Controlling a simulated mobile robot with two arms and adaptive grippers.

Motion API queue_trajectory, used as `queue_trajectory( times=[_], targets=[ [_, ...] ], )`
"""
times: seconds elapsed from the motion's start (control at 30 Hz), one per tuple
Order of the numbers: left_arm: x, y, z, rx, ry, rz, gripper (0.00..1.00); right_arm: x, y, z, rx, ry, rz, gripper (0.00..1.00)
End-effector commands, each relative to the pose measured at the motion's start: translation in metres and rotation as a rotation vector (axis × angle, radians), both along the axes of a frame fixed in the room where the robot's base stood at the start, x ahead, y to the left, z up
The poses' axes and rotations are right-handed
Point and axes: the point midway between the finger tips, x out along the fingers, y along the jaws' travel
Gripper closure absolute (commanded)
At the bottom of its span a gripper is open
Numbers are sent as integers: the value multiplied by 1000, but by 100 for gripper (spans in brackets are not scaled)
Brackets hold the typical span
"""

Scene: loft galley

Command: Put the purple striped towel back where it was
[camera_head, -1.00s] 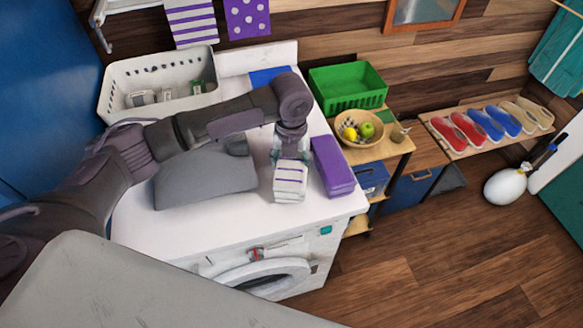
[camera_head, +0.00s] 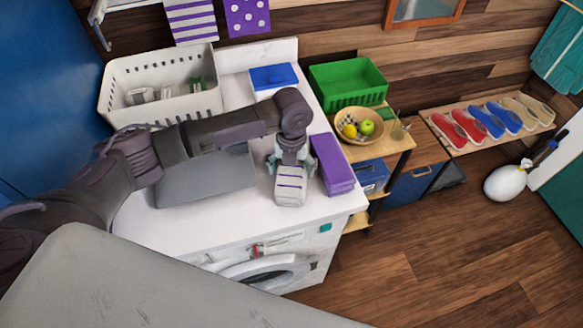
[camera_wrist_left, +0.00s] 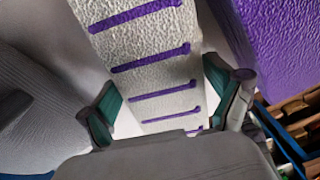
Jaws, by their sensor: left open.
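A folded white towel with purple stripes (camera_head: 290,193) lies on the white washing machine top (camera_head: 190,232), near its front edge. My left gripper (camera_head: 290,164) points down at the towel's back part and hides some of it. In the left wrist view the striped towel (camera_wrist_left: 150,60) lies between the two teal-padded fingers of my gripper (camera_wrist_left: 168,105). The fingers are open, one on each side of it; I cannot tell whether either touches it. Another striped towel (camera_head: 190,22) hangs on the wall. My right gripper is out of view.
A folded purple towel stack (camera_head: 332,163) stands close right of the striped towel. A grey folded cloth (camera_head: 205,182) lies left. A white basket (camera_head: 115,95) and blue-lidded box (camera_head: 273,77) stand behind. A green crate (camera_head: 347,84) and fruit bowl (camera_head: 378,135) are right.

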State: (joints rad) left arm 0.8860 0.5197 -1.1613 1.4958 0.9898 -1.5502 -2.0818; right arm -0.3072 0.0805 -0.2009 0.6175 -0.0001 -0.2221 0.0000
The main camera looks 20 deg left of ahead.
Motion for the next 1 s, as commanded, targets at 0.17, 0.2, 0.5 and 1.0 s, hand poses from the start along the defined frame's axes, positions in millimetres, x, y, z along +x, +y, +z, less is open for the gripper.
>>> queue_trajectory(
  times=[0.17, 0.2, 0.5, 1.0],
  targets=[
    [0, 0, 4, -1, -1, 0, 9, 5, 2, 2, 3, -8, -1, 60],
    [1, 0, 6, -1, -2, 0, 9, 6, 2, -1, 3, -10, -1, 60],
    [2, 0, 60, -1, -6, 0, 9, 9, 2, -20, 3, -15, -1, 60],
    [0, 0, 123, -1, 1, 0, 9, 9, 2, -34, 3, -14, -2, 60]
  ],
)
